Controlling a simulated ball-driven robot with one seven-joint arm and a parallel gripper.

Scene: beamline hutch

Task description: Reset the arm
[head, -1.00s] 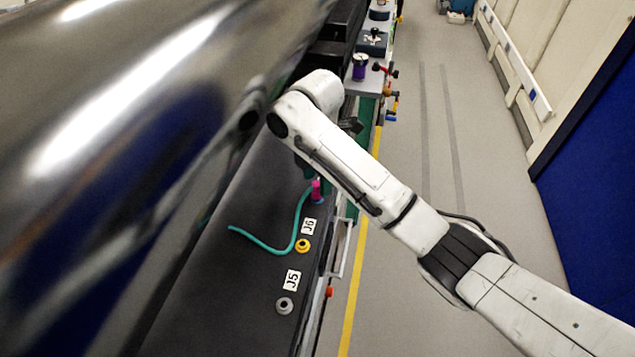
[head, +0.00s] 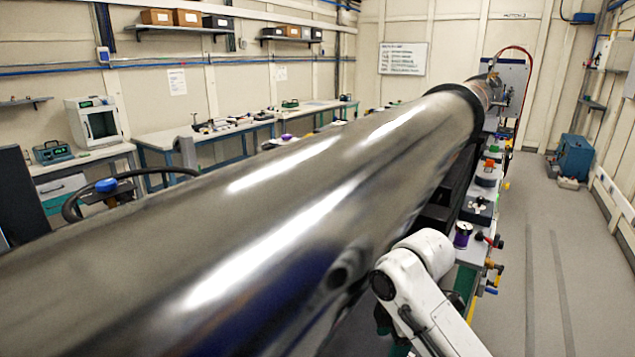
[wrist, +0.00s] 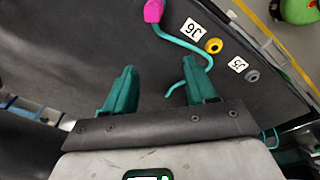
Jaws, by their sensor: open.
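In the head view my white arm (head: 425,300) shows at the bottom, beside the large steel pipe; the fingers are not clearly visible there.
A yellow socket (wrist: 214,46) sits by the J6 label (wrist: 190,29), a grey socket (wrist: 252,76) by J5 (wrist: 238,64). The big steel pipe (head: 300,190) stands close to my arm. A purple spool (head: 462,235) sits on the bench beyond.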

